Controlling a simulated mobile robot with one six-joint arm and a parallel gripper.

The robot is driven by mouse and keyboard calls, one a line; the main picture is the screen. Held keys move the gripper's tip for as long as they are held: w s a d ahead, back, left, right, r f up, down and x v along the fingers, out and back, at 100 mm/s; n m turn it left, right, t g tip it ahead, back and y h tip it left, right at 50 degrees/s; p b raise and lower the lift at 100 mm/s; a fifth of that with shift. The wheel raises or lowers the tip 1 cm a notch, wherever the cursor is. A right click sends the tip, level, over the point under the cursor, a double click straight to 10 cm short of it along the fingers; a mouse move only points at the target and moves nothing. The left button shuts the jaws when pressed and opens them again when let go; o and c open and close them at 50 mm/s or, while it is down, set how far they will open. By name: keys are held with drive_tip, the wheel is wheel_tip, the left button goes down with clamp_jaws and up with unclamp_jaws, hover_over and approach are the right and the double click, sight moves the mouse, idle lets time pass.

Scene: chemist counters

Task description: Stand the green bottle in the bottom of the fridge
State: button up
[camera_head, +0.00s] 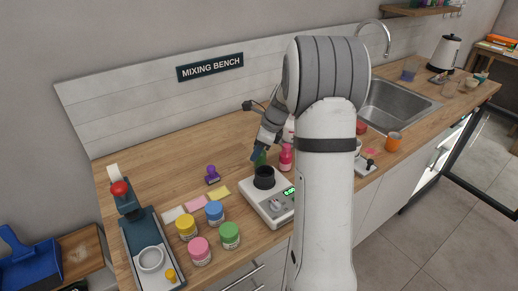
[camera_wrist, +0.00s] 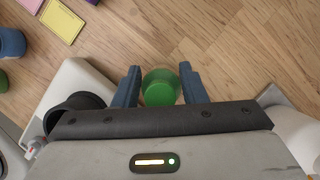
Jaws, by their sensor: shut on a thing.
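The green bottle (camera_wrist: 161,87) is between the two blue fingers of my gripper (camera_wrist: 160,84) in the wrist view, seen from its capped end. My gripper is shut on it. In the head view, a small part of the green bottle (camera_head: 261,158) shows just behind the black cup on the scale, below my gripper (camera_head: 257,153). My arm hides part of the bench there.
A white scale (camera_head: 272,212) with a black cup (camera_head: 264,177) stands close in front of the bottle. A pink bottle (camera_head: 286,158) is just right of it. Several coloured jars and a purple stamp (camera_head: 212,175) are to the left. The floor (camera_head: 430,240) at right is clear.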

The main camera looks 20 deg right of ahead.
drive_tip(key=shift+f, duration=0.1)
drive_tip(key=o, duration=1.1)
